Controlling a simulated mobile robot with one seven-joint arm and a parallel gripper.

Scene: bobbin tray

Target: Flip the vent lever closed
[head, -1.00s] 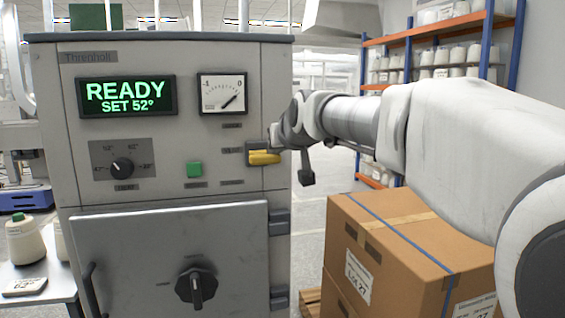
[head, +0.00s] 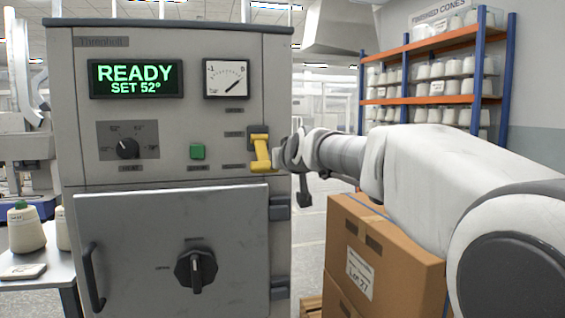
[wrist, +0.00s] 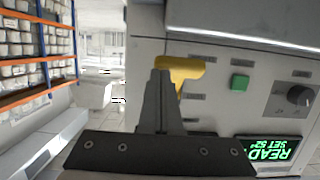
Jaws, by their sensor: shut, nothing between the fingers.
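The yellow vent lever (head: 261,150) is on the right side of the grey machine's front panel. It hangs down from its dark mount, with its wide grip end at the bottom. In the wrist view, which is turned over, the lever (wrist: 181,68) shows just beyond the fingertips. My gripper (wrist: 160,76) is shut and empty. Its tips are close beside the lever's grip end; I cannot tell whether they touch. In the head view my gripper is seen from the side, right of the lever, its fingertips partly hidden.
The green button (head: 197,152), black dial (head: 128,148), gauge (head: 226,79) and display reading READY SET 52° (head: 136,78) are on the same panel. Below is a closed door with a knob (head: 196,270). Cardboard boxes (head: 385,255) stand under my arm.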

